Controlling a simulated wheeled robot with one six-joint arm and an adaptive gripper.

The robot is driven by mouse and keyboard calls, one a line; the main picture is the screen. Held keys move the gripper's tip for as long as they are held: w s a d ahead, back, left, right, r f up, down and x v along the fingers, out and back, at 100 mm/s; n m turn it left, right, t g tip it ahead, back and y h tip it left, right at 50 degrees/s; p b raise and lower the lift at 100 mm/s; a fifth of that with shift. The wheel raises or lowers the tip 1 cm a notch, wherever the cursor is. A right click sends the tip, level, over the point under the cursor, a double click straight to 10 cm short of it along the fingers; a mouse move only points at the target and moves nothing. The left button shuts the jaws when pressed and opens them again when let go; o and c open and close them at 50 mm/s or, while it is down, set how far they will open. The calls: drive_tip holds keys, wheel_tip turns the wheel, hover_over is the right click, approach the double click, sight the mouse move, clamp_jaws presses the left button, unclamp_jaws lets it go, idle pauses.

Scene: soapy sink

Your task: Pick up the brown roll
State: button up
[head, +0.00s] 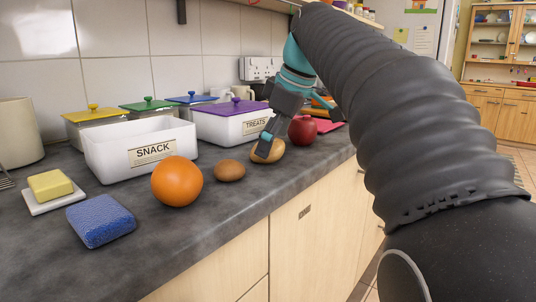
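A golden-brown rounded thing (272,153), which looks like the brown roll, lies on the grey counter near its front edge. My gripper (266,146) is down over it from above, with a dark finger and pad in front of its upper left part. The far side of the gripper is hidden, so I cannot tell whether the fingers are closed on it. A smaller brown oval thing (229,171), perhaps a potato or kiwi, lies to the left, apart from the gripper.
An orange (177,181) and a red apple (302,130) flank them. Behind stand a white SNACK bin (110,152) and a purple-lidded TREATS bin (222,128). A blue sponge (100,221) and yellow soap on a white dish (40,207) are at left. The counter's front edge is close.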

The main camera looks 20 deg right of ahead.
drive_tip(key=shift+w+a+f, duration=0.15)
drive_tip(key=shift+w+f, duration=0.1)
drive_tip(key=shift+f, duration=0.35)
drive_tip(key=c, duration=1)
